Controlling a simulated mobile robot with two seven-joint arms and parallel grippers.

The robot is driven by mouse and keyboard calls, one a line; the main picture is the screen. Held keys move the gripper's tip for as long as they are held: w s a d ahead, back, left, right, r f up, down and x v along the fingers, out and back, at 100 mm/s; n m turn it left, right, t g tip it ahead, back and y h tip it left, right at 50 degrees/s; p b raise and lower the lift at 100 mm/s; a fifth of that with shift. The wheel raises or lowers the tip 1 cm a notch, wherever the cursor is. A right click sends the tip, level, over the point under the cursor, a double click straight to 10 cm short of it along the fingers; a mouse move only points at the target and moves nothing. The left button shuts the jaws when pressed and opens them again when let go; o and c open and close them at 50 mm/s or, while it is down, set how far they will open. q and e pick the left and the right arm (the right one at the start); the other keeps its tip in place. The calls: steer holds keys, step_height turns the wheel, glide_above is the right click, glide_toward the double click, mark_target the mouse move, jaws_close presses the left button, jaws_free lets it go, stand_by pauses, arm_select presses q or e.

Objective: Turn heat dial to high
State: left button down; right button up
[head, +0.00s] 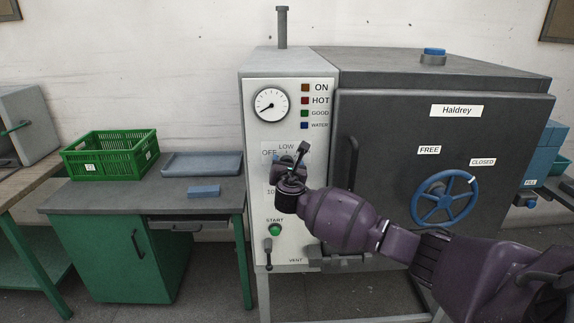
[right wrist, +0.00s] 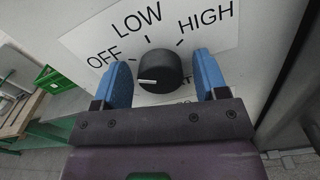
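The heat dial (right wrist: 165,68) is a round black knob on a white plate (right wrist: 88,42) marked OFF, LOW and HIGH. Its white pointer line points left, toward the OFF side and away from HIGH. My right gripper (right wrist: 163,78) is open, with one blue finger on each side of the dial. A narrow gap shows between each finger and the knob, though I cannot tell the exact depth. In the head view my right gripper (head: 286,167) is at the control panel (head: 256,212) and largely hides the dial. My left gripper is not in view.
Above the dial are a round gauge (head: 271,105) and several indicator lamps. Below are the green START button (head: 275,230) and the VENT lever (head: 268,253). The dark oven door (head: 385,140) with a blue handwheel (head: 445,199) is at right. A green bench (head: 110,200) stands at left.

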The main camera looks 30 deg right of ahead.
steer(key=c, duration=0.8)
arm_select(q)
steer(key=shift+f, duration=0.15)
arm_select(e)
steer(key=shift+m, duration=0.4)
arm_select(q)
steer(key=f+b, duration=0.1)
steer(key=b, duration=0.1)
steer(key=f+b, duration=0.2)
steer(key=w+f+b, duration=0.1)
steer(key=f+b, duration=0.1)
steer(key=b, duration=0.1)
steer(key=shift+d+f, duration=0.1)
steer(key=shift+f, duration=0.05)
arm_select(e)
steer(key=m, duration=2.3)
steer(key=shift+f, duration=0.35)
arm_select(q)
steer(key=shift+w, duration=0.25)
